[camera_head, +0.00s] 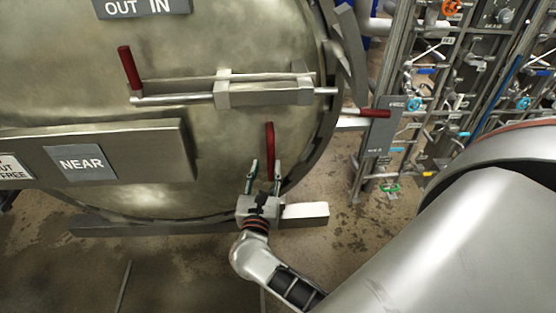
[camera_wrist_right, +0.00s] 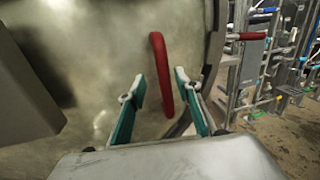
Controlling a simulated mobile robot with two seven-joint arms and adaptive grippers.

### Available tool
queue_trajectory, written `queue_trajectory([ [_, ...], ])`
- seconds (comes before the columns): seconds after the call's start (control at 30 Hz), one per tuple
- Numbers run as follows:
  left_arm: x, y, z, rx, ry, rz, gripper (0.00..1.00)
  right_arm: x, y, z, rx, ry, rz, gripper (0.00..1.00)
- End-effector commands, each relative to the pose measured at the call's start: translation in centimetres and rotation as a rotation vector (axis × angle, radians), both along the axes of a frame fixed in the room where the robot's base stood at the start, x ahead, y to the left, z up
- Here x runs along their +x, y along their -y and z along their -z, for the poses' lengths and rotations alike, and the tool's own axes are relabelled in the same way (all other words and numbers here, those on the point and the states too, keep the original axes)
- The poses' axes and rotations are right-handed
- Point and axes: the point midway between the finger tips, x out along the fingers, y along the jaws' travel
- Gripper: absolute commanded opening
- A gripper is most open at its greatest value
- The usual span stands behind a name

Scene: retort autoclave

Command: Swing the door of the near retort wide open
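The near retort's door (camera_head: 230,150) is a big round metal plate with a NEAR label (camera_head: 80,163). It appears to sit against its dark rim, with no gap that I can see. An upright red handle (camera_head: 270,145) stands out near its lower right edge; it also shows in the right wrist view (camera_wrist_right: 160,65). My right gripper (camera_head: 264,170) is open at the handle's lower part. In the right wrist view its teal-padded fingers (camera_wrist_right: 158,84) lie on either side of the red handle, apart from it. My left gripper is in neither view.
A bar with a red-gripped crank (camera_head: 130,68) crosses the door above. A red-tipped lever (camera_head: 375,113) sticks out right of the rim, by a grey plate. Pipe racks with valves (camera_head: 415,103) stand at the right. The wet floor (camera_head: 190,270) in front looks clear.

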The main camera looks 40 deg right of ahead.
Motion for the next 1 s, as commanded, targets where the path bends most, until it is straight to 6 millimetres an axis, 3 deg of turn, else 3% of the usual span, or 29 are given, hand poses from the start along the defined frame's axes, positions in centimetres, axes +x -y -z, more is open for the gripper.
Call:
queue_trajectory([
  [0.23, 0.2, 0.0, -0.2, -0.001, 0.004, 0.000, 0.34, 1.0, 1.0, 0.4, 0.051, 0.014, 0.017, 0.33],
  [0.7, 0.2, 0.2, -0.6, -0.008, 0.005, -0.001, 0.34, 5.5, 5.1, 0.4, 0.048, 0.013, 0.016, 0.33],
  [1.0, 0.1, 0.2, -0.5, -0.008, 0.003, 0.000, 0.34, 5.8, 5.4, 0.5, 0.049, 0.012, 0.016, 0.33],
])
